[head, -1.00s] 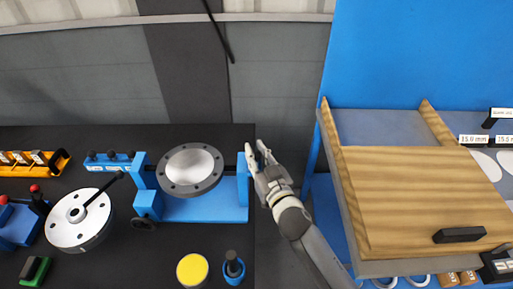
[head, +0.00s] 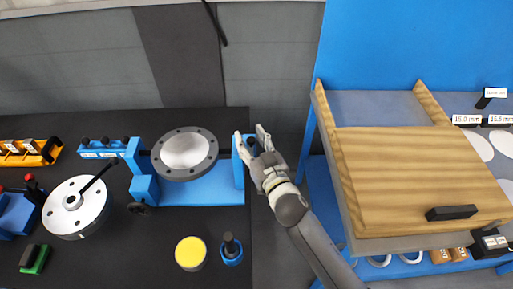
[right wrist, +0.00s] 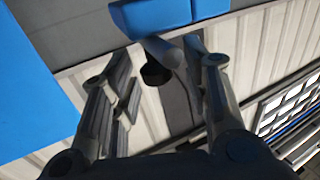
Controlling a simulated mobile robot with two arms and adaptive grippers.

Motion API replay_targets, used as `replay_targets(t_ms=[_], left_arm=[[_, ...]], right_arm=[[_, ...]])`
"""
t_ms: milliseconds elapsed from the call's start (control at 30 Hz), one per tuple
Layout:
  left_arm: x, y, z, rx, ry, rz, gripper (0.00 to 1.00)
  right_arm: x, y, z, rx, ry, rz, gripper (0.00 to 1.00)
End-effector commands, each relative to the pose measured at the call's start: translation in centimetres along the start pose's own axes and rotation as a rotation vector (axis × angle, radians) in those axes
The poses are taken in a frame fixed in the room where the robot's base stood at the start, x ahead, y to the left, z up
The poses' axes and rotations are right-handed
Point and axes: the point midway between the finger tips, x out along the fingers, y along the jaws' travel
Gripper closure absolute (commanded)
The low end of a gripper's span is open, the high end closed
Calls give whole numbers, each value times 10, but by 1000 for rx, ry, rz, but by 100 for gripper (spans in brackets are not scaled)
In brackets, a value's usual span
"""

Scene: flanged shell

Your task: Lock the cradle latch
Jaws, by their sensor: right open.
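The blue cradle (head: 215,190) stands on the black table in the head view. It holds the grey flanged shell (head: 185,152) between its left and right posts. My right gripper (head: 251,134) is open at the cradle's right post. One finger overlaps the post in the picture, and a dark knob shows between the fingers. In the right wrist view, a grey pin with a black end (right wrist: 155,73) lies between the open fingers (right wrist: 163,82), below a blue block (right wrist: 165,15). I cannot tell whether the fingers touch it. My left gripper is out of view.
A white round fixture (head: 75,208) with a black handle stands left of the cradle. A yellow-topped can (head: 190,252) and a blue-based black knob (head: 231,248) stand in front. A wooden board (head: 420,180) on a separate bench is to the right, across a gap.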

Motion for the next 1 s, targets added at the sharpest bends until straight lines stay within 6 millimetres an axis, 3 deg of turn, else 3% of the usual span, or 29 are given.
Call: replay_targets(t_ms=[167, 600, 800, 1000], left_arm=[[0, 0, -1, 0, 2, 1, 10], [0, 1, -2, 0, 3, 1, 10], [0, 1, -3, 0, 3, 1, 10], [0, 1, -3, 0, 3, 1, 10]], right_arm=[[-21, 0, 2, 1, -3, 0, 57], [-98, 0, 2, 1, -4, 0, 57], [-115, 0, 1, 0, -2, 0, 57], [-119, 0, 1, 0, -1, 0, 57]])
